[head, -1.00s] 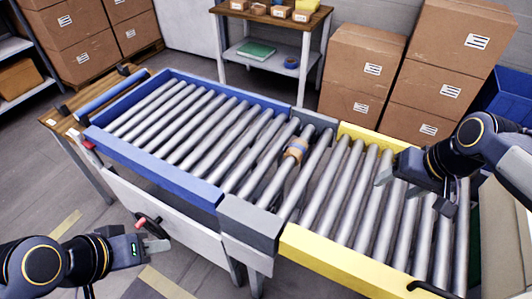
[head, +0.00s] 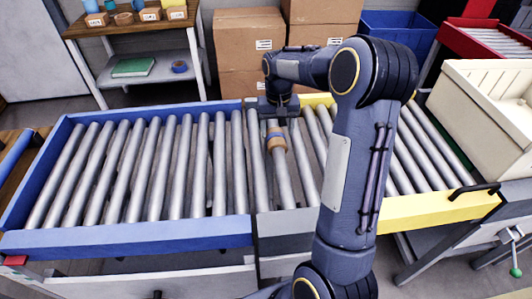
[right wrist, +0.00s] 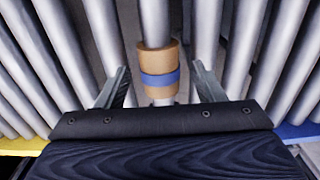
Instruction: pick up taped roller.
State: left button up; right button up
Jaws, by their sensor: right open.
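The taped roller (head: 281,173) is a grey metal roller in the grey middle section of the conveyor. A tan and blue band of tape (head: 276,138) wraps its far part. It also shows in the right wrist view, with the tape (right wrist: 158,70) between the fingers' lines. My right gripper (head: 278,110) is above the roller's far end, reaching over the conveyor. In the right wrist view my right gripper (right wrist: 158,88) is open, one finger on each side of the taped roller, with gaps to it. Its fingertips are hidden in the head view. My left gripper is out of view.
Blue-framed rollers (head: 125,240) lie to the left and a yellow-framed section (head: 425,212) to the right. A cream bin (head: 470,110) stands at the right. Cardboard boxes (head: 245,50) and a small shelf table (head: 125,80) stand behind. Neighbouring rollers run close beside the taped one.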

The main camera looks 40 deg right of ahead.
aim_at(279, 144)
jog(key=f, duration=0.4)
jog(key=s+f, duration=0.1)
jog(key=f, duration=0.2)
jog(key=shift+a, duration=0.1)
jog(key=c, duration=0.9)
jog(key=shift+r, duration=0.1)
